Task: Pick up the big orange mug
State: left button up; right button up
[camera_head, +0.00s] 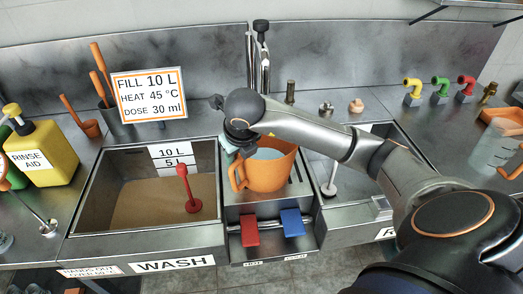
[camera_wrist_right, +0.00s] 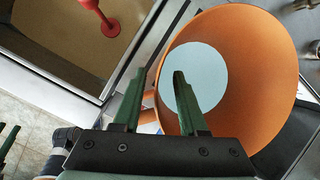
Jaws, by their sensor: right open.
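The big orange mug (camera_head: 268,178) stands upright on the metal ledge between the two basins, its handle towards the left. A pale blue round surface shows inside it. In the right wrist view the mug (camera_wrist_right: 248,60) fills the right half. My right gripper (camera_wrist_right: 156,92) is open there, one finger overlapping the mug's opening and the other left of its rim. I cannot tell whether either finger touches it. In the head view the right gripper (camera_head: 231,146) is at the mug's upper left rim, its fingers partly hidden by my wrist.
The wash basin (camera_head: 88,200) with a red plunger (camera_head: 194,203) lies left of the mug. Red (camera_head: 249,231) and blue (camera_head: 292,223) pedals are below it. A tall tap (camera_head: 251,60) stands behind. A yellow rinse aid bottle (camera_head: 50,145) is far left.

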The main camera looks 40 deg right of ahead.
jog(key=shift+x, duration=1.3)
grip_shut()
jog(key=shift+r, duration=0.15)
